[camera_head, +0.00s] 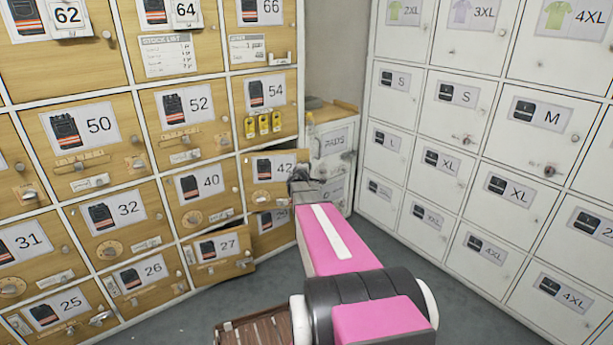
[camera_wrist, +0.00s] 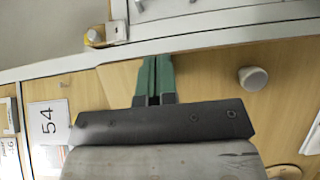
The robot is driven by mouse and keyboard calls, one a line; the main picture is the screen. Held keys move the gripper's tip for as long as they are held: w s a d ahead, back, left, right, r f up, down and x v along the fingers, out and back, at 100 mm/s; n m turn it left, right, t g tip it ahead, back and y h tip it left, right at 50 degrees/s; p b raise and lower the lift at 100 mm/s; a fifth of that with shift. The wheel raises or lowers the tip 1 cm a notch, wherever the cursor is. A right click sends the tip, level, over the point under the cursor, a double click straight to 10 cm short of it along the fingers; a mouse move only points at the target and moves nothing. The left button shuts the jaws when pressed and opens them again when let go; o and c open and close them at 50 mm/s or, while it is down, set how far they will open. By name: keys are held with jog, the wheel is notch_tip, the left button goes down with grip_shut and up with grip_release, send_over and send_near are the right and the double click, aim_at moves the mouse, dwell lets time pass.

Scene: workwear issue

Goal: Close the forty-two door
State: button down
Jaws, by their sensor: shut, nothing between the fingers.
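The forty-two door (camera_head: 262,171) is a wooden locker door with a number card, below door 54 (camera_head: 284,95) in the right column. Its lower edge seems to stand slightly proud of the frame; I cannot tell how wide any gap is. My gripper (camera_head: 301,178) is in front of its right part, hiding some of it. In the wrist view my gripper's green fingers (camera_wrist: 154,78) are together and empty against or just before a wooden door face (camera_wrist: 205,85). A round pale knob (camera_wrist: 252,79) is to their right. Contact cannot be told.
Door 27 (camera_head: 221,247) stands ajar at lower left of the forty-two door. A small cabinet (camera_head: 333,140) is beside the lockers on the right, then white lockers (camera_head: 455,140). A brown slatted crate (camera_head: 262,330) is on the grey floor (camera_head: 275,285).

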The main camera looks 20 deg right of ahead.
jog(key=w+d, duration=0.1)
jog(key=w, duration=1)
jog(key=shift+w, duration=0.15)
